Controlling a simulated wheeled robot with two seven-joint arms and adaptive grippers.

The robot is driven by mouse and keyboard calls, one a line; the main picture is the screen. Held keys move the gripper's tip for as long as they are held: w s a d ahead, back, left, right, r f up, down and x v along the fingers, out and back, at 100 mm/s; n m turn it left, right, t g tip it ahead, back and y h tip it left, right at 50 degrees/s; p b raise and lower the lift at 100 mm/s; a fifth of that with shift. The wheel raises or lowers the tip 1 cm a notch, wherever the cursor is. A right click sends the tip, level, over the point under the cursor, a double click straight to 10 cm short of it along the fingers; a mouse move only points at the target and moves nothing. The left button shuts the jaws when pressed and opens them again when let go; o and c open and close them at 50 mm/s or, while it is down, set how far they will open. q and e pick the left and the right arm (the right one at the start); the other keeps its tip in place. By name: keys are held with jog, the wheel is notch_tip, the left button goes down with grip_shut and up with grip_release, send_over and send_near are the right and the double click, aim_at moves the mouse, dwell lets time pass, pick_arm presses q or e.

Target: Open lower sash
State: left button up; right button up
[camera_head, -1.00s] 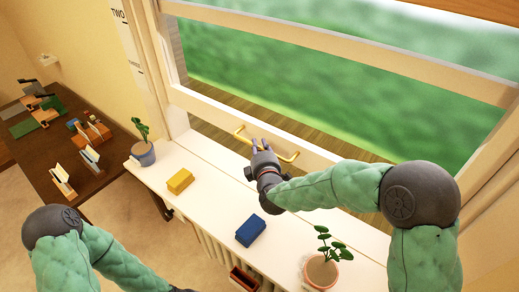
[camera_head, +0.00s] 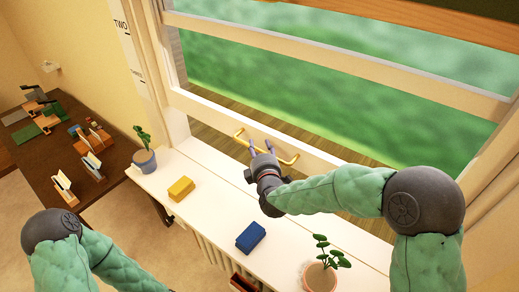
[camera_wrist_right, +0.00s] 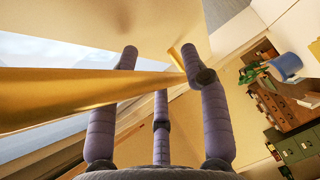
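The lower sash is a pale wooden frame with its bottom rail (camera_head: 205,108) just above the sill. A brass bar handle (camera_head: 289,160) is on that rail. My right gripper (camera_head: 260,147) is at the handle, its fingers spread on both sides of the bar. In the right wrist view the bar (camera_wrist_right: 60,98) crosses between the spread fingers (camera_wrist_right: 158,65), and they do not look closed on it. My left arm (camera_head: 75,250) shows at the lower left; its gripper is out of view.
The white sill (camera_head: 215,205) holds a yellow block (camera_head: 181,188), a blue block (camera_head: 251,237), a plant in a blue pot (camera_head: 144,160) and a plant in a terracotta pot (camera_head: 319,276). A dark desk (camera_head: 50,160) with several small items stands at the left.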

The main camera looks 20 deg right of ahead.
jog(key=shift+s, duration=0.15)
jog(key=s+a+r, duration=0.1)
jog(key=s, duration=1)
jog(key=shift+s+a+r, duration=0.2)
jog(key=shift+s+r, duration=0.1)
jog(key=shift+r, duration=0.05)
